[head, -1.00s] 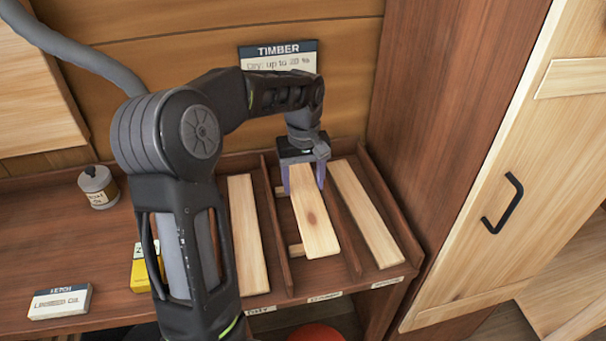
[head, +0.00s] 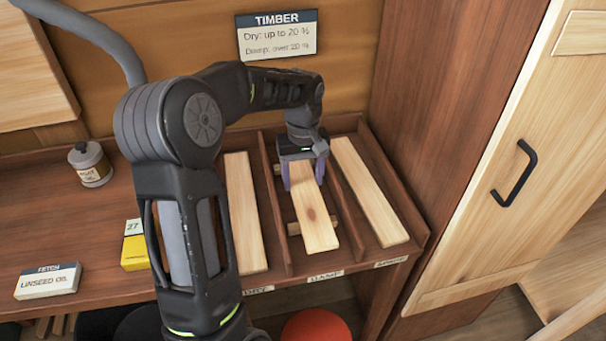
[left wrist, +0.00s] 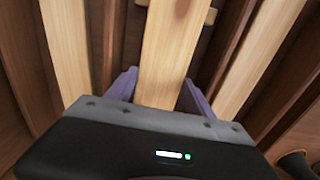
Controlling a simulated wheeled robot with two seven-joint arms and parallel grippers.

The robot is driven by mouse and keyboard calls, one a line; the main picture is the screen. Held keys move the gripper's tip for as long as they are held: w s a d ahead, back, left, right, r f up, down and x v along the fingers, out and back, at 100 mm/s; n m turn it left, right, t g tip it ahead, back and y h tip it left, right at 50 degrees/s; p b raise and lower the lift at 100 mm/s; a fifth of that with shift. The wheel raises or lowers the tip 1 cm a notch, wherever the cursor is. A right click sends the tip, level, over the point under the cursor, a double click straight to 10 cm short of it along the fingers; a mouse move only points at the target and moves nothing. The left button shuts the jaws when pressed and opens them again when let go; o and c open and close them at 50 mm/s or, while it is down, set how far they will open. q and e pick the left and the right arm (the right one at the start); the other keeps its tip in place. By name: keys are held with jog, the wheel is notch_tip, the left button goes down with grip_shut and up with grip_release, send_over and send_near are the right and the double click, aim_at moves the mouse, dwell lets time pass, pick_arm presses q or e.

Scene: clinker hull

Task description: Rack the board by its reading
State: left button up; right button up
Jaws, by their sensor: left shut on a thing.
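My left gripper (head: 303,174) is shut on a pale board (head: 314,212) with a dark knot. The board lies in or just above the middle slot of the rack (head: 287,232), over the slot's cross battens; I cannot tell whether it touches them. The slot labels read DRY (head: 258,290), DAMP (head: 325,276) and a third that is hard to read (head: 391,261). A yellow meter (head: 135,253) shows 27. The sign (head: 277,36) reads TIMBER, dry up to 20 %, damp over 20 %. In the left wrist view the purple fingers (left wrist: 156,90) flank the board (left wrist: 168,50).
Other boards lie in the left slot (head: 244,210) and the right slot (head: 369,190). A can (head: 90,164) and a FETCH, LINSEED OIL card (head: 48,282) are on the bench to the left. A cupboard door with a black handle (head: 514,173) stands at the right.

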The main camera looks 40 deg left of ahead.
pick_arm(q)
jog(key=shift+f, duration=0.35)
jog(key=shift+f+b, duration=0.35)
jog(key=shift+f, duration=0.05)
dwell(0.3)
jog(key=o, duration=1.7)
jog(key=shift+r, duration=3.9)
